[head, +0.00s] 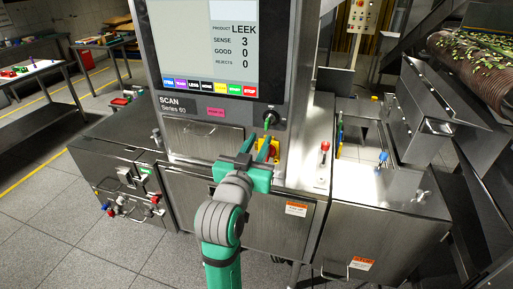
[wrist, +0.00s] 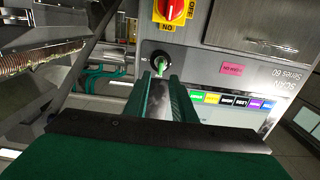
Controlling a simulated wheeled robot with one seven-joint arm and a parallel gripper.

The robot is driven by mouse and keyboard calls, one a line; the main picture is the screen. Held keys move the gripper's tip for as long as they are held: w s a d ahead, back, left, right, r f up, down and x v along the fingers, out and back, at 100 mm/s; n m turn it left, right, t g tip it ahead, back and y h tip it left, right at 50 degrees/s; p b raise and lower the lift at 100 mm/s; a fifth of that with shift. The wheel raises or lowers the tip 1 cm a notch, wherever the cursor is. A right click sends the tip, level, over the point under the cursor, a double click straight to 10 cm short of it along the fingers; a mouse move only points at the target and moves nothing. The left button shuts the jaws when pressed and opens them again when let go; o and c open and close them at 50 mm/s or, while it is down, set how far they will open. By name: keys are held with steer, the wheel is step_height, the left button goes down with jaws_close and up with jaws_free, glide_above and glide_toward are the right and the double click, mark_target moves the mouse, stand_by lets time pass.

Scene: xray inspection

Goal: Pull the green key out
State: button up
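The green key (head: 267,121) sits in a round black lock (head: 272,116) on the front panel of the grey scanner, below its screen. In the wrist view the green key (wrist: 160,66) points out of the lock (wrist: 158,61) towards me. My gripper (head: 260,145) is in front of the panel, just below the key. Its two green fingers also show in the wrist view (wrist: 168,82), with a gap between them and nothing held. The key is just beyond the fingertips; I cannot tell whether they touch it.
A red and yellow rotary switch (wrist: 174,10) is close to the lock. A pink label (head: 216,112) and a row of coloured screen buttons (head: 208,87) are nearby. A red-topped lever (head: 324,147) stands to the right on the metal housing. Open floor (head: 110,255) lies at left.

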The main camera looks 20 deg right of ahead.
mark_target(266, 127)
steer(key=shift+x, duration=3.55)
jaws_close()
steer(key=shift+w, duration=0.1)
steer(key=shift+s+a, duration=0.2)
steer(key=shift+s, duration=0.05)
